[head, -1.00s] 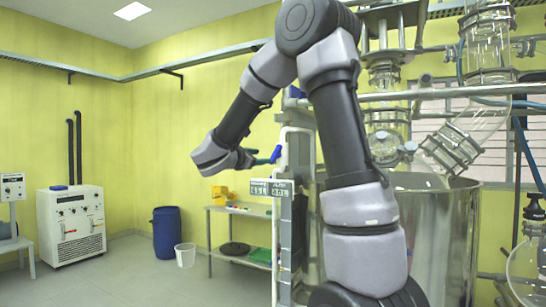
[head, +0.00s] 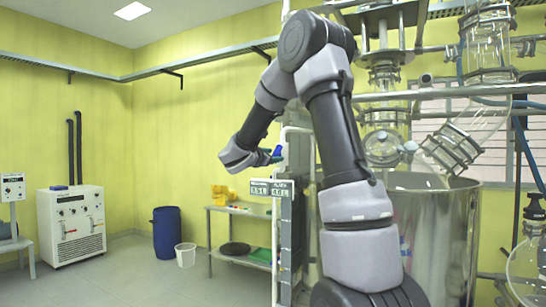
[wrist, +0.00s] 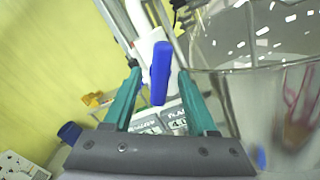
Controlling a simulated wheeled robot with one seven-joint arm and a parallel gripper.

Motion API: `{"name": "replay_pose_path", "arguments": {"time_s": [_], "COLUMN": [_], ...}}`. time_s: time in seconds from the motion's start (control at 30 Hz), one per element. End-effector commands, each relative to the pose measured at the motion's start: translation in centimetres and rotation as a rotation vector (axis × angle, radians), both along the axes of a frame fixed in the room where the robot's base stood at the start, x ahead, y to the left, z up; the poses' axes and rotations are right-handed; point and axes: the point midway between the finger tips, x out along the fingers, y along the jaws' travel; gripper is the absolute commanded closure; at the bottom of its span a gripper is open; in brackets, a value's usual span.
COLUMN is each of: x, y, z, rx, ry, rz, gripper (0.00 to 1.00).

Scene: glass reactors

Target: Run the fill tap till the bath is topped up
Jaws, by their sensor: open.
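The fill tap's blue lever (head: 278,152) is on the white pipe beside the bath, largely behind my gripper (head: 266,157) in the head view. In the wrist view the blue lever (wrist: 160,72) appears between the two teal fingers of my gripper (wrist: 158,72), with a gap on each side. My gripper is open and holds nothing. The bath (head: 446,240) is a large shiny steel vessel at the right; its rim and wall also show in the wrist view (wrist: 235,95). The water level cannot be made out. A two-part readout (head: 270,188) is below the lever, its digits too small to read surely.
Glassware and steel rails (head: 440,95) hang above the bath. A low steel table (head: 238,210) with yellow items stands behind the readout. A blue drum (head: 167,232), a white bucket (head: 186,255) and a white cabinet unit (head: 72,224) stand left. The floor between is clear.

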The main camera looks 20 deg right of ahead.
Motion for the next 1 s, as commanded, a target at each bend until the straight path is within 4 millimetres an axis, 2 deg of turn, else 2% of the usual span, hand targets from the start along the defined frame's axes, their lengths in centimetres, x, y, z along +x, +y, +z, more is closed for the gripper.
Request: {"name": "replay_pose_path", "arguments": {"time_s": [0.1, 0.17, 0.2, 0.27, 0.67, 1.0], "x": [-0.01, -0.01, -0.01, -0.02, -0.03, -0.03], "y": [0.02, 0.02, 0.02, 0.02, 0.05, 0.09], "z": [0.0, 0.0, 0.0, 0.0, -0.01, -0.02], "rx": [0.0, 0.0, 0.001, 0.001, 0.032, 0.178], "ry": [0.0, 0.0, -0.001, -0.001, -0.04, -0.227], "rz": [0.0, 0.0, 0.0, 0.0, -0.001, -0.001], "gripper": [0.43, 0.62, 0.77, 1.0, 1.0, 1.0]}}
